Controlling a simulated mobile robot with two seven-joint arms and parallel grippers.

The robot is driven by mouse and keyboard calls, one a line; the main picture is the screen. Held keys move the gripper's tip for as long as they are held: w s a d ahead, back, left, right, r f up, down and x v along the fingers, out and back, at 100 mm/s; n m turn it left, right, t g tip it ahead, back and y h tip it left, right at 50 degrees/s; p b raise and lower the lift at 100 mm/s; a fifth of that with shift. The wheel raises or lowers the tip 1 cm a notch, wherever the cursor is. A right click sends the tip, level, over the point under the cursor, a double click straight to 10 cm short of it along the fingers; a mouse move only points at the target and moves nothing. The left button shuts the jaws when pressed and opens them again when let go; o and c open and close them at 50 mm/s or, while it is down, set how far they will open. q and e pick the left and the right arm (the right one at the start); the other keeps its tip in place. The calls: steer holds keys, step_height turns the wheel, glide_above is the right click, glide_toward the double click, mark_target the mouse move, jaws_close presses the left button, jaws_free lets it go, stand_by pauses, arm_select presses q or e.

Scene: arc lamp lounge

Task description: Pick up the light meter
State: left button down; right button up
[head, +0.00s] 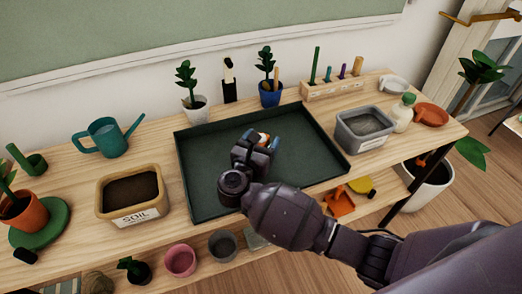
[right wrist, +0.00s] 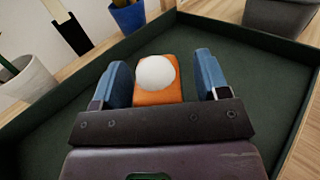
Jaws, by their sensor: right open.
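The light meter (right wrist: 156,73) is a small orange body with a white dome. It sits in the dark green tray and shows only partly in the head view (head: 264,137), behind my right gripper. My right gripper (right wrist: 161,66) is open, with its two blue fingers on either side of the light meter. Gaps show between the meter and both fingers. The lower part of the meter is hidden by the gripper body. My left gripper is in neither view.
The tray (head: 205,203) is otherwise empty. A soil box (head: 155,214) stands to its left and a grey tub (head: 345,131) at its right. Potted plants, including one in a blue pot (head: 270,97), and a dark upright object (head: 229,91) stand behind.

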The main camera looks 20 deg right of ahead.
steer(key=shift+c, duration=0.5)
steer(key=c, duration=1.1)
